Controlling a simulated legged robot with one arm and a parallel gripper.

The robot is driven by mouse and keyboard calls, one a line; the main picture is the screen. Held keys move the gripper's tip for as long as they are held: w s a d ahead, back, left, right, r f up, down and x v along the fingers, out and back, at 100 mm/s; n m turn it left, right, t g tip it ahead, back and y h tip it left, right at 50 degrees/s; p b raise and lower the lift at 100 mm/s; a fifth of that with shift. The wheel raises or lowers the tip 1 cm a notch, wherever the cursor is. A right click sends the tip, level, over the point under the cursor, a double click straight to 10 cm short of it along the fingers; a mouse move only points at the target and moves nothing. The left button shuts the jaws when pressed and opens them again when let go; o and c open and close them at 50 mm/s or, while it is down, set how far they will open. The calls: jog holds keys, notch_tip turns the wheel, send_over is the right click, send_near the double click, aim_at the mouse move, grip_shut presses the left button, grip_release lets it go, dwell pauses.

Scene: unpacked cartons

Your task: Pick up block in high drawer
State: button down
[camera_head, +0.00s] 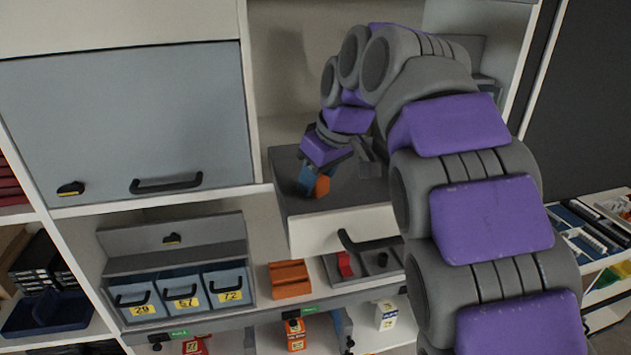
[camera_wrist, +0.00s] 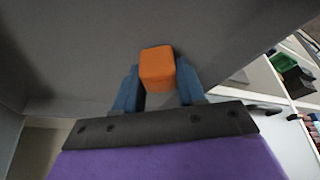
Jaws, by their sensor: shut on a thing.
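An orange block (camera_wrist: 158,68) is between the blue fingers of my gripper (camera_wrist: 158,90) in the wrist view, with both fingers against its sides. In the head view the block (camera_head: 322,186) shows at the tip of my gripper (camera_head: 312,181), inside the high drawer (camera_head: 345,234). The drawer is pulled open, with a white front, a black handle and a grey inside. The gripper points down into it and is shut on the block. I cannot tell whether the block still touches the drawer floor. My arm hides the drawer's right part.
A closed grey cabinet door (camera_head: 130,115) is left of the drawer. Below are small numbered bins (camera_head: 180,290) and an orange holder (camera_head: 290,279) on a shelf. The cabinet's back wall and side panel enclose the space behind the drawer. A tray (camera_head: 590,230) stands at the right.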

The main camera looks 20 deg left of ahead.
aim_at(321, 177)
jog(key=v, duration=0.4)
jog(key=shift+w+a+r, duration=0.2)
jog(key=shift+w+a, duration=0.05)
jog(key=shift+w, duration=0.15)
jog(key=r+p, duration=0.4)
jog(key=r, duration=0.1)
jog(key=shift+s+a+p, duration=0.1)
jog(key=shift+a+p, duration=0.2)
jog(key=shift+d+r, duration=0.1)
jog(key=shift+r, duration=0.1)
jog(key=shift+p, duration=0.3)
